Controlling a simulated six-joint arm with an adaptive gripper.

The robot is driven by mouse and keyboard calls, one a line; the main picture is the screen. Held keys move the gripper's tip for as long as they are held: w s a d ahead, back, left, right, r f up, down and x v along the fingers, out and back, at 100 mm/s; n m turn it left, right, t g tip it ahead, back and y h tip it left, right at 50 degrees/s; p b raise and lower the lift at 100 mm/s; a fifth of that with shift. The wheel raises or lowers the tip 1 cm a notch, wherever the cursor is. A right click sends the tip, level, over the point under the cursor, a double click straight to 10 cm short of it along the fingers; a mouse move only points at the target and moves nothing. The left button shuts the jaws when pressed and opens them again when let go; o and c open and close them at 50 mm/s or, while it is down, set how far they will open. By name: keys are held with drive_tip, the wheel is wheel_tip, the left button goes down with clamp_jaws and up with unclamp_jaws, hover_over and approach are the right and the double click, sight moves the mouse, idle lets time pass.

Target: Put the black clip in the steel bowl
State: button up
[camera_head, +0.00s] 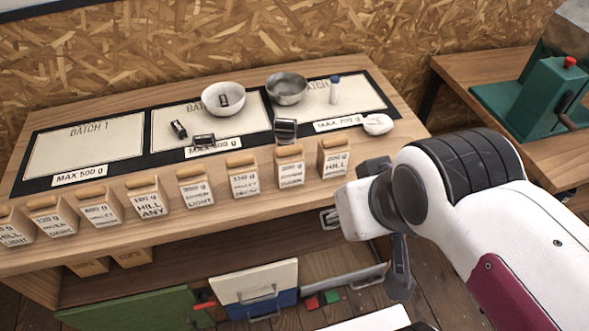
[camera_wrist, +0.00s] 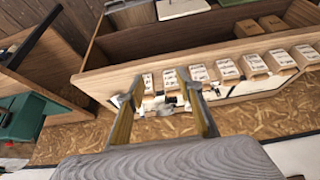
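Two small black clips lie on the middle mat, one (camera_head: 179,129) near its left edge and one (camera_head: 204,140) by its front label. A third small black item (camera_head: 224,100), which looks like another clip, is inside the white bowl (camera_head: 211,104). The steel bowl (camera_head: 287,88) stands right of the white bowl and looks empty. My gripper (camera_wrist: 158,94) is open and empty, its two fingers spread in the wrist view. In the head view it is over the bench's front right, well apart from the clips and bowl. I cannot make out the clips in the wrist view.
Several labelled bags (camera_head: 195,187) line the bench's front edge. A steel cup-like item (camera_head: 285,129), a white scoop (camera_head: 377,124) and a blue-capped tube (camera_head: 335,90) are near the right mat. The left mat (camera_head: 84,146) is clear. A green machine (camera_head: 527,96) stands on the side table.

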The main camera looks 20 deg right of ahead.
drive_tip(key=shift+w, duration=0.1)
drive_tip(key=w+a+r+n+y, duration=0.1)
drive_tip(key=w+a+r, duration=0.15)
drive_tip(key=w, duration=0.45)
drive_tip(key=w+a+r+n, duration=0.1)
drive_tip(key=w+a, duration=0.2)
drive_tip(key=w, duration=0.4)
drive_tip(key=n+t+y, duration=0.3)
hover_over(179, 125)
drive_tip(key=s+d, duration=0.3)
drive_tip(key=s, duration=0.3)
drive_tip(key=f, duration=1.9)
drive_tip(key=shift+w+a+f, duration=0.2)
drive_tip(key=shift+a, duration=0.05)
drive_tip(key=shift+w+a+f, duration=0.25)
drive_tip(key=shift+f, duration=0.15)
drive_tip(key=shift+x, duration=1.3)
